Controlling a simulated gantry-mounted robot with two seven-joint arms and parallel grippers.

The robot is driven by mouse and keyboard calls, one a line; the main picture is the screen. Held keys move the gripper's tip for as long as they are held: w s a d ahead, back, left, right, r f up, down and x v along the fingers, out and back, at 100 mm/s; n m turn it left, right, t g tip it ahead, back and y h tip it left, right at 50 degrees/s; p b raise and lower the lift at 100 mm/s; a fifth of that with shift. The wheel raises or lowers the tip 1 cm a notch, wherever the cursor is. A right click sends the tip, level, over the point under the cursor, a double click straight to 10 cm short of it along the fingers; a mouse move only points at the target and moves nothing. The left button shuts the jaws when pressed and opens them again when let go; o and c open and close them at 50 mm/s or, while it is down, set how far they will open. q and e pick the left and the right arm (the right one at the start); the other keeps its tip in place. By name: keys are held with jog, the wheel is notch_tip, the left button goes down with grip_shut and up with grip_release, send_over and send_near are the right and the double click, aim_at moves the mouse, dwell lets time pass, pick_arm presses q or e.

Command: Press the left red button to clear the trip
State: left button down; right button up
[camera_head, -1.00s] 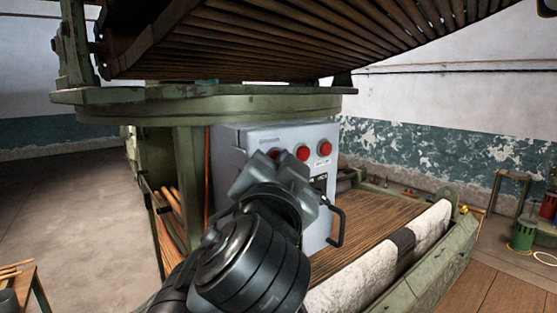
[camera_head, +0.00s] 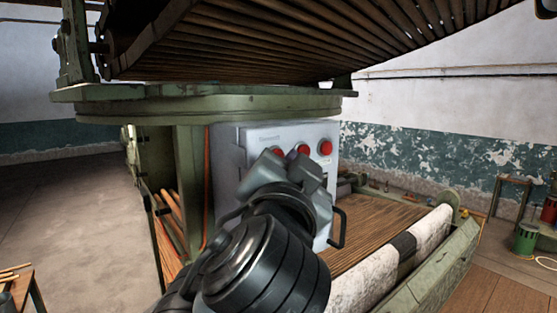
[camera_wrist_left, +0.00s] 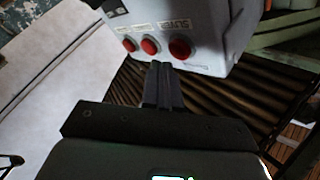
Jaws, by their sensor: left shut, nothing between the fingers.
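A grey control box (camera_head: 228,165) carries three red buttons in a row on its front. The left red button (camera_head: 277,152) is partly covered by my left gripper (camera_head: 284,160) in the head view; the middle button (camera_head: 303,150) and right button (camera_head: 325,147) show above it. In the left wrist view the box appears upside down, so the left red button (camera_wrist_left: 180,48) is on the right of the row. There the shut fingers (camera_wrist_left: 160,68) point at the row, their tips just short of the left and middle buttons. I cannot tell whether they touch. My right gripper is out of view.
A black handle (camera_head: 338,228) sticks out at the box's lower right. A green machine ledge (camera_head: 215,108) and a slatted apron (camera_head: 270,40) overhang the box. A lower slatted bed (camera_head: 375,225) lies to the right. Open floor (camera_head: 80,200) is on the left.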

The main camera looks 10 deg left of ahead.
pick_arm(q)
jog(key=shift+s, duration=0.1)
jog(key=shift+s+d+b, duration=1.4)
jog(key=shift+s+d, duration=0.3)
jog(key=shift+s, duration=0.05)
jog(key=shift+f, duration=0.1)
